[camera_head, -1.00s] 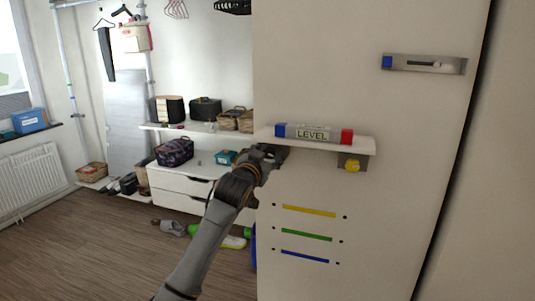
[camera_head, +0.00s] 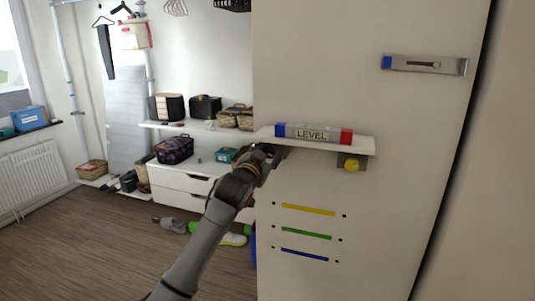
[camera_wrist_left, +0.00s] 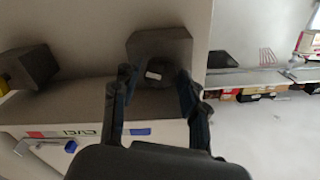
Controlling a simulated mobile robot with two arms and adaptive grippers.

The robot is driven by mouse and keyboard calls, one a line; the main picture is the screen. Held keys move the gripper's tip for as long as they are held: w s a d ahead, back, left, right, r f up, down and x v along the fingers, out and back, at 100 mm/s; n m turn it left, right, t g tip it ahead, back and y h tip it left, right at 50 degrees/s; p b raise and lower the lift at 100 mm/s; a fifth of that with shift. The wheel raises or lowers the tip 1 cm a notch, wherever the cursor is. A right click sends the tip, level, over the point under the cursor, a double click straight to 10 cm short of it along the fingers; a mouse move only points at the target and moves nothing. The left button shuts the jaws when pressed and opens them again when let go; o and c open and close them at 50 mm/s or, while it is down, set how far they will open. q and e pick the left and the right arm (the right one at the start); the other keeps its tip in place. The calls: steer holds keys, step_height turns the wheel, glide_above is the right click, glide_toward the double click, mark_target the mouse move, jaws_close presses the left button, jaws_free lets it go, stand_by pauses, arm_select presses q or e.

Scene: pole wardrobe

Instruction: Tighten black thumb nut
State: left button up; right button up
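The black thumb nut (camera_wrist_left: 156,74) shows in the left wrist view, dark and round with a pale mark, on a grey bracket (camera_wrist_left: 172,42) under the shelf. My left gripper (camera_wrist_left: 154,82) has its two fingers on either side of the nut, apart from each other. A small gap seems to remain beside the nut; contact is hard to judge. In the head view my left gripper (camera_head: 274,152) is at the shelf's left end and hides the nut. A yellow thumb nut (camera_head: 352,165) sits under the right end. My right gripper is not in view.
A level (camera_head: 314,133) with blue and red ends lies on the white shelf (camera_head: 362,144). A metal latch (camera_head: 424,64) is on the panel above. Yellow, green and blue strips (camera_head: 307,237) are below. Drawers (camera_head: 180,187) and shoes stand behind at left.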

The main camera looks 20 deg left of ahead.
arm_select(q)
steer(key=shift+o, duration=0.3)
steer(key=s, duration=1.2)
steer(key=shift+a, duration=0.25)
